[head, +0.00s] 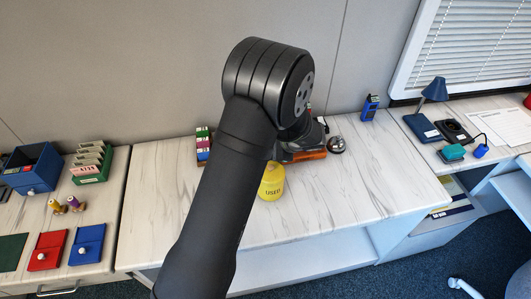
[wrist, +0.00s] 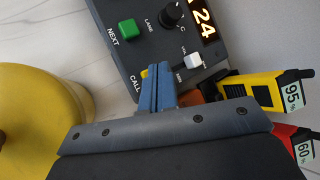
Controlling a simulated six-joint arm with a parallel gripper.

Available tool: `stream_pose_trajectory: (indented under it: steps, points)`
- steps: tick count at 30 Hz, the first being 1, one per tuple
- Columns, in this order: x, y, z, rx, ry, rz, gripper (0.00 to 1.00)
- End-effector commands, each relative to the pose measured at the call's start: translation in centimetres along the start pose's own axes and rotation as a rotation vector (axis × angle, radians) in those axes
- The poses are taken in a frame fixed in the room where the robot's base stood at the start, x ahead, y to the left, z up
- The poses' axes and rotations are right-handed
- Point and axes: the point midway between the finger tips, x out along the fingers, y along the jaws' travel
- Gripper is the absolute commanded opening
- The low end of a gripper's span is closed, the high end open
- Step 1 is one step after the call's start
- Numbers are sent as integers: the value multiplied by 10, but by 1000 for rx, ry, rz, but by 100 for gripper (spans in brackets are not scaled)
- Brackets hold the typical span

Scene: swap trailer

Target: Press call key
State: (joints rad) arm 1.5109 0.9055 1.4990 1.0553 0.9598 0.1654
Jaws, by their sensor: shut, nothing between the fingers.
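A dark control panel (wrist: 145,48) fills the upper middle of the wrist view. It has a green key (wrist: 127,30) beside the word NEXT, a black knob (wrist: 170,16), a white switch (wrist: 193,62) and a lit display (wrist: 203,22) reading 24. The word CALL is printed just left of my gripper (wrist: 157,70). Its blue fingers are shut together with their tips over the panel beside that word. A small yellow piece shows at the tips' left edge; most of the call key is hidden. Whether the tips touch it, I cannot tell. In the head view my arm hides the gripper.
A yellow container (head: 271,184) marked USED stands close by on the table (head: 330,210). A yellow handset (wrist: 262,90) marked 95% and a red one (wrist: 293,140) marked 60% are right of the gripper.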

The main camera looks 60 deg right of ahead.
Motion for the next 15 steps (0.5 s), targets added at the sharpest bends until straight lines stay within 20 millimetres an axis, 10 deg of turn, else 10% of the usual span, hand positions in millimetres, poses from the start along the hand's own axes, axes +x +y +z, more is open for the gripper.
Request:
stream_pose_trajectory:
  steps: [15]
  points:
    - [5,6,-3,2,-1,6,0]
